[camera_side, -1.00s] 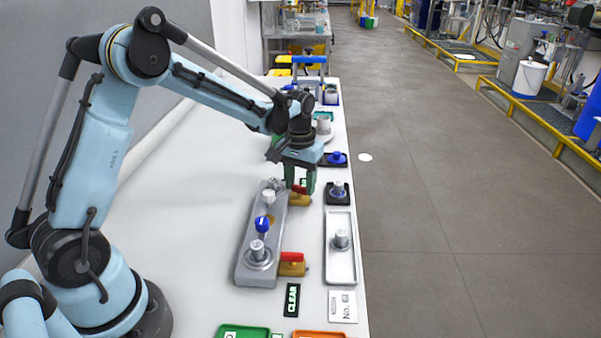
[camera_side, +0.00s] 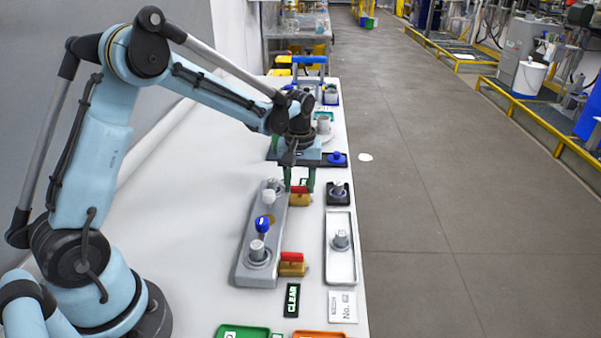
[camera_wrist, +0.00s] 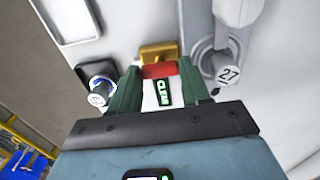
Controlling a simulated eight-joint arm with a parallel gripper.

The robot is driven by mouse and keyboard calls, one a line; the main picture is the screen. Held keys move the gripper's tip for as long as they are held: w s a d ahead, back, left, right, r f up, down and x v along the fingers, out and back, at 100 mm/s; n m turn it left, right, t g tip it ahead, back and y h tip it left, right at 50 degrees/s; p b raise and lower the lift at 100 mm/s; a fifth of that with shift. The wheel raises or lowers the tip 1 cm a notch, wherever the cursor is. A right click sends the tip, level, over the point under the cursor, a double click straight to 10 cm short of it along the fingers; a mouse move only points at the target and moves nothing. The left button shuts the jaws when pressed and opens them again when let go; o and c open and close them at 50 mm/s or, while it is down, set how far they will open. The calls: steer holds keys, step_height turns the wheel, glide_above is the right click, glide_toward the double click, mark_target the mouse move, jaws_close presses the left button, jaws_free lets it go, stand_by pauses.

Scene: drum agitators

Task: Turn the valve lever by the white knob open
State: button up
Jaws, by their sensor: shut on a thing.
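The valve by the white knob has a brass body (camera_side: 300,200) and a red lever (camera_side: 299,189). The white knob (camera_side: 268,197) stands on the grey panel (camera_side: 246,265) just left of it. My gripper (camera_side: 300,185) points down at this valve, its green fingers on either side of the red lever. In the wrist view the lever (camera_wrist: 160,70) lies across between the fingertips (camera_wrist: 158,76), with the brass body (camera_wrist: 158,52) behind it. My gripper is shut on the lever. The white knob (camera_wrist: 228,12) shows at the upper right there.
A second valve with a red lever (camera_side: 292,257) sits nearer, beside a blue knob (camera_side: 263,224). A black tray with a peg (camera_side: 338,191) and a white tray (camera_side: 341,270) lie to the right. A grey knob marked 27 (camera_wrist: 222,62) is close to one finger.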

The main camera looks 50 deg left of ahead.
mark_target(301, 187)
steer(key=shift+s+d, duration=0.1)
steer(key=shift+d, duration=0.1)
steer(key=o, duration=1)
steer(key=shift+c, duration=0.2)
steer(key=shift+o, duration=0.5)
steer(key=shift+a, duration=0.25)
steer(key=shift+a+r, duration=0.1)
steer(key=shift+d+r, duration=0.2)
steer(key=shift+r, duration=1.75)
steer(key=shift+d+r, duration=0.15)
steer(key=shift+r, duration=1.8)
